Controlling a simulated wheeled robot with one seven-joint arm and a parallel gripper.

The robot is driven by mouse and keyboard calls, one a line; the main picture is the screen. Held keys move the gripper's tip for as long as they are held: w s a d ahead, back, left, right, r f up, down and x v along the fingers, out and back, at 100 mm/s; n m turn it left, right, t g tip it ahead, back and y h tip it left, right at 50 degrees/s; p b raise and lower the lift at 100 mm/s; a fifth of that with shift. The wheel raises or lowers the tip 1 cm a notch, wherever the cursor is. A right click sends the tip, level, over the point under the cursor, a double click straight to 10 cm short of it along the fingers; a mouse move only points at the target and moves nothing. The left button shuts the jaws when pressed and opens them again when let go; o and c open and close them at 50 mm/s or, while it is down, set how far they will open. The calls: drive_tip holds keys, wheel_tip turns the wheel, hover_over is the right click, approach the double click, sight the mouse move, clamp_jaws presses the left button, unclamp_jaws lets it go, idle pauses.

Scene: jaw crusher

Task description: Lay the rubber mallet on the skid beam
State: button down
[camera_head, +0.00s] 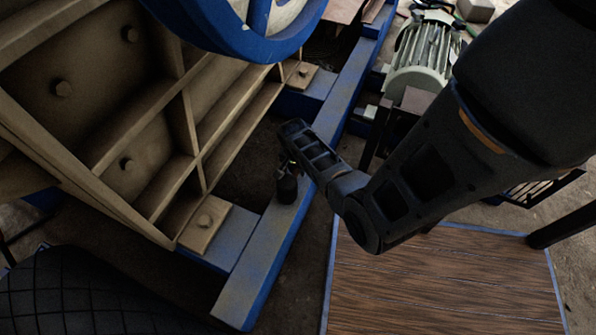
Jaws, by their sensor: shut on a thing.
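The skid beam (260,258) is a long blue beam with a worn top, running from the lower middle up to the upper right. My black arm reaches in from the right, and my gripper (288,168) is over the beam's left edge, pointing down. It is shut on the rubber mallet (287,188), whose dark rounded head shows just below the fingers. The head appears over the beam's top; I cannot tell whether it touches. The mallet's handle is mostly hidden by my gripper and wrist.
The tan ribbed crusher frame (140,150) stands close on the left, bolted to blue cross members. A blue-rimmed wheel (265,45) is above. A grey finned motor (422,55) is at the upper right. A wood-topped table (440,285) is at the lower right. The beam's near end is bare.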

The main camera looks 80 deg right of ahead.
sight(296, 171)
drive_tip(key=shift+f, duration=0.3)
drive_tip(key=c, duration=1.3)
unclamp_jaws()
drive_tip(key=shift+f, duration=0.1)
drive_tip(key=o, duration=0.5)
wheel_tip(296, 171, up, 12)
drive_tip(key=a+p, duration=0.2)
drive_tip(key=p, duration=0.3)
drive_tip(key=s+a+r+n+t+h, duration=0.1)
drive_tip(key=a+r+n+t, duration=0.3)
drive_tip(key=a, duration=0.6)
drive_tip(key=s+a+r+n+t+h, duration=0.1)
drive_tip(key=a+r+n+t, duration=0.2)
drive_tip(key=a+n, duration=0.5)
drive_tip(key=s+a+r+n+t+y, duration=0.1)
drive_tip(key=s+a+r+n+t, duration=0.1)
drive_tip(key=r, duration=0.7)
drive_tip(key=s+a+r+n+t+y, duration=0.1)
drive_tip(key=s+a+r+n+t, duration=0.2)
drive_tip(key=a+r, duration=0.4)
drive_tip(key=s+a+r+n+t+y, duration=0.1)
drive_tip(key=s+a+r+n+t, duration=0.1)
drive_tip(key=r, duration=1)
drive_tip(key=shift+s+a+n+t+y, duration=0.2)
drive_tip(key=shift+a+n+t, duration=0.2)
drive_tip(key=shift+a, duration=0.25)
drive_tip(key=shift+s+a+n+t+y, duration=0.1)
drive_tip(key=shift+s+a+n+t, duration=0.1)
drive_tip(key=shift+a+n+t, duration=0.3)
